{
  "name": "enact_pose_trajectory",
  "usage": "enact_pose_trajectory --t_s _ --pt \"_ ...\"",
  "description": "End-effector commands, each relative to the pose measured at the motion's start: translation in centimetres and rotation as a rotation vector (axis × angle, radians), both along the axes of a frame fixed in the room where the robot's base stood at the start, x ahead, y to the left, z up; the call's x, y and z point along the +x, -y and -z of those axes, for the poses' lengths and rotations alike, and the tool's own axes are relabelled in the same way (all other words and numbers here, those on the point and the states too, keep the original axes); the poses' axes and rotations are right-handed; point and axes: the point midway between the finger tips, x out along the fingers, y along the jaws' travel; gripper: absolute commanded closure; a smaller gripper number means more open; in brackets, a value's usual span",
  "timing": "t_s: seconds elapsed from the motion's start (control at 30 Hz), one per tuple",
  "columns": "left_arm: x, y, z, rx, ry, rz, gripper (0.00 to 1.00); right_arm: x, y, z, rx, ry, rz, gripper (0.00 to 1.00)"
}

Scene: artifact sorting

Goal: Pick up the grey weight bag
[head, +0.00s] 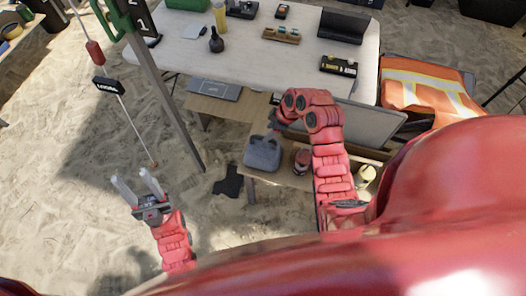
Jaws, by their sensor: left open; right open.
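The grey weight bag (262,155) sits on a low wooden surface beside the white table, with its handle upward. My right arm reaches over from the right and bends down just above the bag. My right gripper (272,128) is open close above the handle. Its fingers are small and partly hidden by the wrist, so I cannot tell whether they touch or straddle the handle. My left gripper (133,177) is open and empty at the lower left, over the sand and well away from the bag.
The white table (230,62) holds bottles, trays and cases. A dark flat object (229,182) lies on the sand. A red jar (301,160) stands right of the bag. A metal post (170,90) and a hanging cord with a red weight (95,52) stand left.

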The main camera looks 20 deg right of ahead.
Motion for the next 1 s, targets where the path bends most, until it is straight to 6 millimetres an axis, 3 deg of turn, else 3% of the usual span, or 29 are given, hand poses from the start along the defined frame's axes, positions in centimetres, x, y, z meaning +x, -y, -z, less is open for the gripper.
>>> enact_pose_trajectory --t_s 0.37,0.7,1.0 --pt "0.0 0.0 -1.5 0.000 -0.001 0.000 0.50 0.5 -0.8 2.3 0.001 0.000 0.001 0.43" --pt "0.0 0.0 -3.2 0.000 -0.001 0.000 0.50 1.0 -1.9 6.0 0.002 -0.003 0.002 0.43" --pt "0.0 0.0 -3.3 0.000 -0.001 0.000 0.50 1.2 -2.1 6.6 -0.001 0.003 0.001 0.43"
